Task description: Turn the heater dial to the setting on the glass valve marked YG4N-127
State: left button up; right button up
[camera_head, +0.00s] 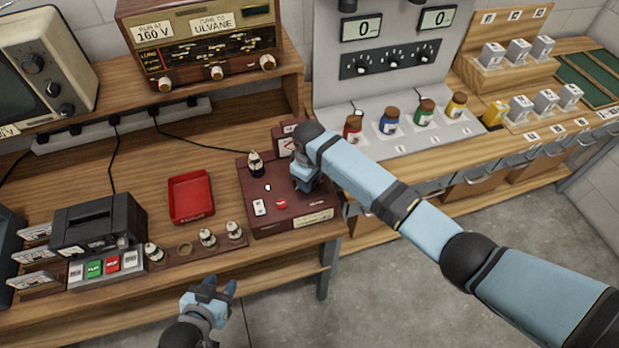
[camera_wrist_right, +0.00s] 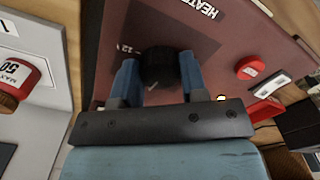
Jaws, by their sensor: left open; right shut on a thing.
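The heater dial (camera_wrist_right: 158,68) is a black knob on the dark red tester box (camera_head: 262,222); in the right wrist view part of a "HEATER" label (camera_wrist_right: 203,9) shows. My right gripper (camera_wrist_right: 158,80) is shut on the dial, one blue finger on each side. The other dial markings are mostly hidden. One glass valve (camera_head: 255,163) stands upright on the tester's upper left. Three more valves, left (camera_head: 153,252), middle (camera_head: 207,238) and right (camera_head: 235,231), stand in a wooden rack. Valve markings are too small to read. My left gripper (camera_head: 222,286) is open and empty, in front of the bench edge.
A red tray (camera_head: 191,196) lies left of the tester. A black device (camera_head: 97,225) with green and red buttons stands further left. A radio (camera_head: 201,45) is on the shelf above. Coloured jars stand on the grey panel (camera_head: 400,140) beyond my right arm.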

jog(key=m, duration=0.3)
jog(key=shift+m, duration=2.1)
jog(key=o, duration=0.9)
notch_tip(320, 180, up, 14)
jog(key=shift+b, duration=0.95)
